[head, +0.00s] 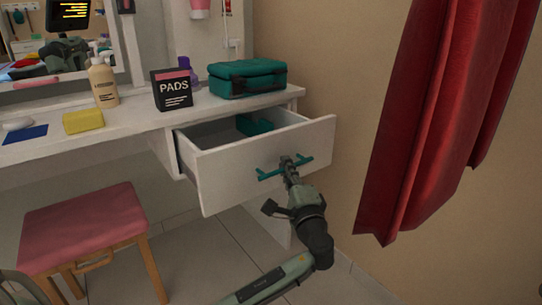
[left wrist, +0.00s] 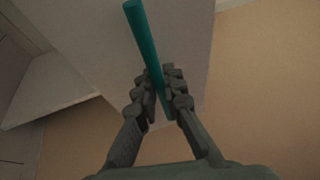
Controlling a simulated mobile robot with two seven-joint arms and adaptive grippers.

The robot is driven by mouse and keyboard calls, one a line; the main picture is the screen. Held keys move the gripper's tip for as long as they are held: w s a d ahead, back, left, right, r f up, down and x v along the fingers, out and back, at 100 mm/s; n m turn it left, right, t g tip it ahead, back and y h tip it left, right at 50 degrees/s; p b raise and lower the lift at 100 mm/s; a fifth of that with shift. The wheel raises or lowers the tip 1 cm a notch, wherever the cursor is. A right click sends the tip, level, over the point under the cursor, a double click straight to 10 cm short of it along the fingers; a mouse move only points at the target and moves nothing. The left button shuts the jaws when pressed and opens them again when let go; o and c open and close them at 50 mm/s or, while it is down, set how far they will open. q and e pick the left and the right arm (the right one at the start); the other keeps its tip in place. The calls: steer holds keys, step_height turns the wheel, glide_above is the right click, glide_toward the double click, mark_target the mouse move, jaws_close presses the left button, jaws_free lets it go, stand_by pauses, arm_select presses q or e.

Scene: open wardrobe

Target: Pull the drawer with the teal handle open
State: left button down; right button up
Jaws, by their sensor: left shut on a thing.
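The white drawer (head: 235,172) under the dressing table stands pulled out, and its inside shows with a teal item (head: 254,124) in it. Its teal handle (head: 268,174) is a bar across the drawer front. My left gripper (head: 288,163) is at the middle of the handle, shut on it. In the left wrist view the teal bar of the handle (left wrist: 143,40) runs between the two fingers of my left gripper (left wrist: 162,92), with the pale drawer front behind. My right gripper does not show.
A teal case (head: 247,78), a black PADS box (head: 172,90), a bottle (head: 103,82) and a yellow block (head: 83,121) stand on the white table top (head: 135,118). A pink stool (head: 82,222) is at the left. A red cloth (head: 425,110) hangs at the right.

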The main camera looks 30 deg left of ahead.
arm_select(q)
steer(key=shift+s+d, duration=0.35)
steer(key=shift+d, duration=0.55)
steer(key=shift+s+d, duration=0.4)
steer(key=shift+d, duration=0.45)
steer(key=shift+s+d, duration=0.35)
steer(key=shift+d, duration=0.55)
steer(key=c, duration=1.9)
jaws_free()
steer(key=v, duration=1.2)
